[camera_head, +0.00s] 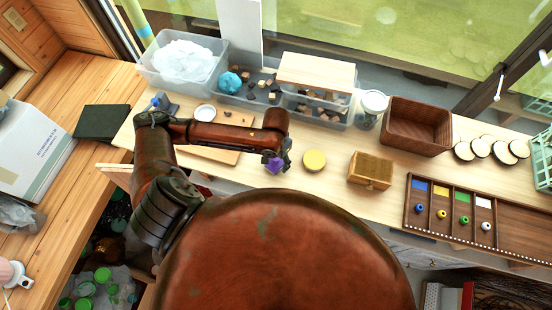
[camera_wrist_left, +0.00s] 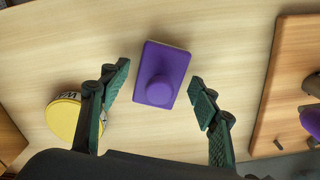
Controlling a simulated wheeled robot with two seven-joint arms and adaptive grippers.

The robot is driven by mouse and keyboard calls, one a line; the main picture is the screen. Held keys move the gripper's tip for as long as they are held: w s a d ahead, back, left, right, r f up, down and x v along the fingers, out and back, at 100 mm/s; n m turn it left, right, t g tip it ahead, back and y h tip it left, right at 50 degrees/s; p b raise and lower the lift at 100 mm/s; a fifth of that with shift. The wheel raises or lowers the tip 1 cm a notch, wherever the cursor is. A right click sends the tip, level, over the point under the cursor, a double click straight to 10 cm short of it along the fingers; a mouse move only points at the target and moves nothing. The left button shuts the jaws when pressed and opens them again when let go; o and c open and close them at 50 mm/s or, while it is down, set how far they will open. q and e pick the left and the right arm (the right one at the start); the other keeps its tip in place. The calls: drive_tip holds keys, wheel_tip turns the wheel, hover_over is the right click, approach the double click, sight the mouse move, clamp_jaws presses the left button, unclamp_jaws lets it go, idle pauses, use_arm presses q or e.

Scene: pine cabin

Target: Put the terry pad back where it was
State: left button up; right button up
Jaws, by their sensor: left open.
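A purple rectangular block with a round knob (camera_wrist_left: 158,62), which may be the terry pad, lies on the pale wooden table; its underside is hidden. In the head view its purple (camera_head: 274,165) shows at my left gripper (camera_head: 281,158). In the left wrist view my left gripper (camera_wrist_left: 160,82) is open, with a finger on either side of the block and gaps between. I cannot tell how high the fingers are above the table. My right gripper is not in view.
A yellow round tin (camera_head: 314,160) stands close to the gripper, with a wooden box (camera_head: 370,171) further right. A wooden board (camera_head: 228,157) lies to the left; in the wrist view the board (camera_wrist_left: 285,85) carries another purple thing (camera_wrist_left: 312,122). Clear bins (camera_head: 220,98) line the back.

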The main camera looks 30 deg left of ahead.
sight(276, 159)
use_arm(q)
wheel_tip(276, 159, up, 11)
drive_tip(key=shift+w+r+b, duration=0.1)
drive_tip(key=shift+b, duration=0.2)
drive_tip(key=shift+r, duration=0.65)
